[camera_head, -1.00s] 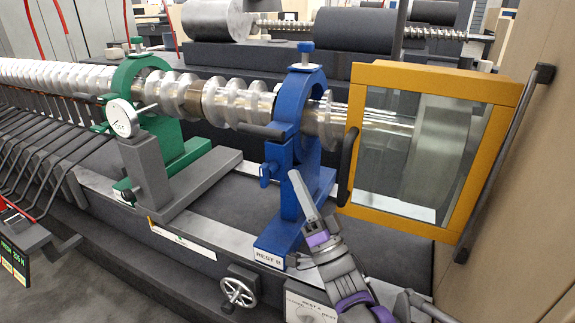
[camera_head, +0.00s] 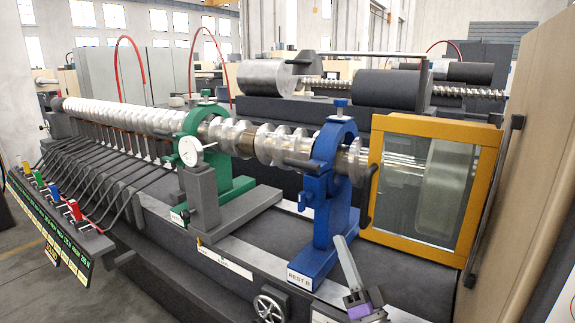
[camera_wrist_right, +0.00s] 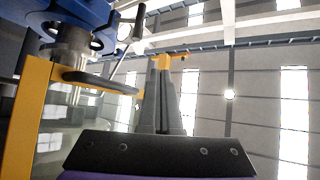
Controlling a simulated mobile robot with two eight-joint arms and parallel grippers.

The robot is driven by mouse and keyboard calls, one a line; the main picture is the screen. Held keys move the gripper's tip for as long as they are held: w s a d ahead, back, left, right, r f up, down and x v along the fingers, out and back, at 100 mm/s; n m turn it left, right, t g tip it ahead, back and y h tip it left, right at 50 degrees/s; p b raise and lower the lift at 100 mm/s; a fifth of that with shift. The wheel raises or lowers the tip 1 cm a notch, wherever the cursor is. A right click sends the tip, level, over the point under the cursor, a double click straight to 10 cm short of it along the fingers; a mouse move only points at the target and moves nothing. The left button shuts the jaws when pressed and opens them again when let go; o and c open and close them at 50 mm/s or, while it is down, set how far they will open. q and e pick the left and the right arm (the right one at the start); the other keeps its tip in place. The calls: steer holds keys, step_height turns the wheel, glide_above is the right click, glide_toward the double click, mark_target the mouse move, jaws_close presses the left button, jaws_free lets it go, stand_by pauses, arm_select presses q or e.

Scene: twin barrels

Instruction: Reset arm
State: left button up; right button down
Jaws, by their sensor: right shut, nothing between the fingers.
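My right gripper (camera_head: 346,252) shows at the bottom of the head view, in front of the blue rest stand (camera_head: 322,190) marked REST B. Its fingers are together and point up and to the left, with nothing held. In the right wrist view the closed fingers (camera_wrist_right: 163,62) point up towards the roof, with part of the blue stand (camera_wrist_right: 70,15) at upper left. My left gripper is in neither view.
The yellow-framed guard door (camera_head: 490,165) stands right of the blue stand; its frame (camera_wrist_right: 35,95) is close at left in the wrist view. A handwheel (camera_head: 269,308) is at the front.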

steer(key=s+d+f+g+h+p, duration=0.3)
steer(key=d+f+g+h+p, duration=0.3)
steer(key=f+h, duration=0.25)
arm_select(q)
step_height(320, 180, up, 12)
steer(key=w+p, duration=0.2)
steer(key=p, duration=0.2)
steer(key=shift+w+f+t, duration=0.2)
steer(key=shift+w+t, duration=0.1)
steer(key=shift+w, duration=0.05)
arm_select(e)
steer(key=s+f+n+g, duration=0.2)
steer(key=s+f+g, duration=0.4)
steer(key=s, duration=0.4)
steer(key=s+f+n+g, duration=0.2)
steer(key=s+f+g, duration=0.4)
steer(key=s, duration=0.5)
steer(key=shift+d+f+n+h, duration=0.35)
steer(key=shift+d+f, duration=0.1)
steer(key=shift+f, duration=0.1)
steer(key=c, duration=1.6)
jaws_free()
